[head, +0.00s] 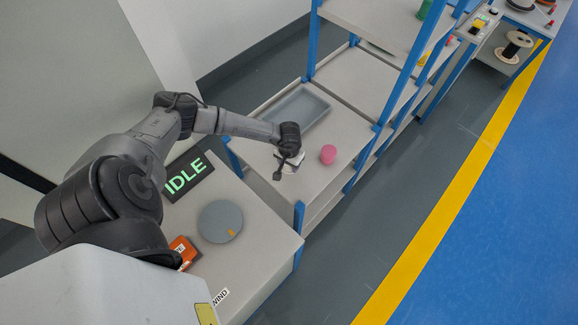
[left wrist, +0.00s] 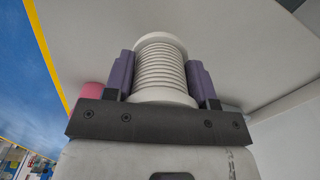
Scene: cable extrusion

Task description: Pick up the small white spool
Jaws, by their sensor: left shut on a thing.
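The small white spool (left wrist: 160,68) is between the two purple-padded fingers of my left gripper (left wrist: 162,80) in the left wrist view. The fingers are shut on it, one on each side, and its ribbed middle and both flanges show. In the head view the left gripper (head: 289,166) is over the shelf board, to the left of a pink spool (head: 328,154). The white spool (head: 296,158) is mostly hidden there by the gripper. I cannot tell whether it touches the board. My right gripper is not in view.
A grey tray (head: 297,108) lies on the same shelf (head: 262,158), behind the gripper. Blue posts (head: 298,218) stand at the shelf's corners. Nearer is a bench with a round grey plate (head: 220,221) and an IDLE display (head: 187,175). Blue floor at the right is clear.

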